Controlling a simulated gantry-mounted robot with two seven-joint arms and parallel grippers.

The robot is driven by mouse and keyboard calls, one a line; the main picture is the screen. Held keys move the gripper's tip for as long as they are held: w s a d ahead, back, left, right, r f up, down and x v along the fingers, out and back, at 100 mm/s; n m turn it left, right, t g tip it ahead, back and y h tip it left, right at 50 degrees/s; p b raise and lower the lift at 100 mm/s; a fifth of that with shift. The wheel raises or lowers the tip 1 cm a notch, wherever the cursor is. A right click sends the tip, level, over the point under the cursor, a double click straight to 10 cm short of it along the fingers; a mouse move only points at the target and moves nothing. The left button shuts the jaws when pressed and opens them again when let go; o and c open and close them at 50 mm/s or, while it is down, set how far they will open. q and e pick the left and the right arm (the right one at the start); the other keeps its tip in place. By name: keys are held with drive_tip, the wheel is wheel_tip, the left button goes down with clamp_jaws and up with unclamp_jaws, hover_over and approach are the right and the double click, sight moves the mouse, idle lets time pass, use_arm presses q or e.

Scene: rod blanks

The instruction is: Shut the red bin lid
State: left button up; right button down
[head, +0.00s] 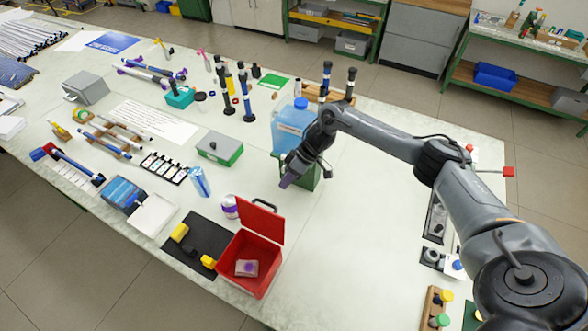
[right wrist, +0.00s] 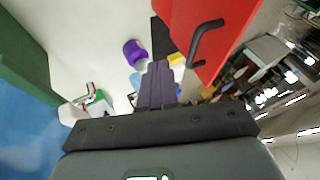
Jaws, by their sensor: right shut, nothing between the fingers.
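The red bin (head: 240,284) stands near the table's front edge, with a pale box with a purple mark (head: 247,268) inside it. Its red lid (head: 260,222) is open and stands up at the back of the bin, with a dark handle (head: 266,204) on its outer side. In the right wrist view the lid (right wrist: 222,22) and its handle (right wrist: 205,38) show at the top right. My right gripper (head: 286,182) is shut and empty behind the lid, apart from it. Its shut fingers (right wrist: 157,80) also show in the right wrist view. My left gripper is not in view.
A blue water container (head: 291,128) on a green stand (head: 309,178) is close beside my right gripper. A purple-and-white can (head: 230,206) and a black mat (head: 203,233) with yellow pieces lie left of the bin. The table right of the bin is clear.

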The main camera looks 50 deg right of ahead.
sight(264, 217)
drive_tip(key=shift+s+a+f+p, duration=0.1)
drive_tip(key=shift+a+f+p, duration=0.25)
drive_tip(key=shift+a, duration=0.45)
drive_tip(key=shift+s+a+f+p, duration=0.15)
drive_tip(key=shift+a+f+p, duration=0.25)
drive_tip(key=shift+a, duration=0.45)
drive_tip(key=shift+s+a+f+p, duration=0.1)
drive_tip(key=shift+a+f+p, duration=0.25)
drive_tip(key=shift+a, duration=0.45)
drive_tip(key=shift+w+a, duration=0.1)
